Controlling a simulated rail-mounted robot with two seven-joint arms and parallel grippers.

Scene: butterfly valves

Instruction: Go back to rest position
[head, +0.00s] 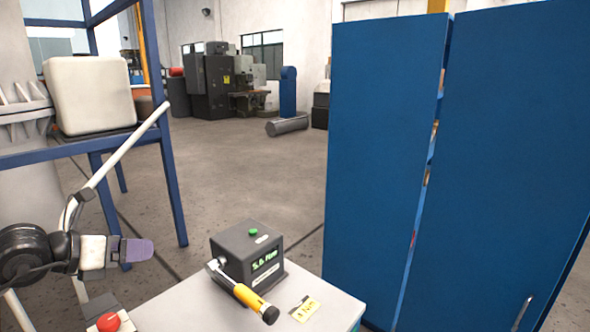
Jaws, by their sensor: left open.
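My left gripper (128,251) is at the lower left of the head view, seen from the side, with a purple-grey fingertip pointing right. It is open and appears empty, left of the small light table (190,299). A dark tester box (247,255) with a green button and a green digital display stands on that table. A torque wrench (243,292) with a yellow-orange handle rests at the box's front side. A yellow label (305,309) lies to the right of the handle. My right gripper is not in view.
A red push button (108,321) is at the bottom left, just below my left gripper. A blue frame (171,180) carries a cream tank (89,95) at left. Tall blue panels (388,150) block the right side. Open floor (240,165) lies behind the table; machines stand at the back.

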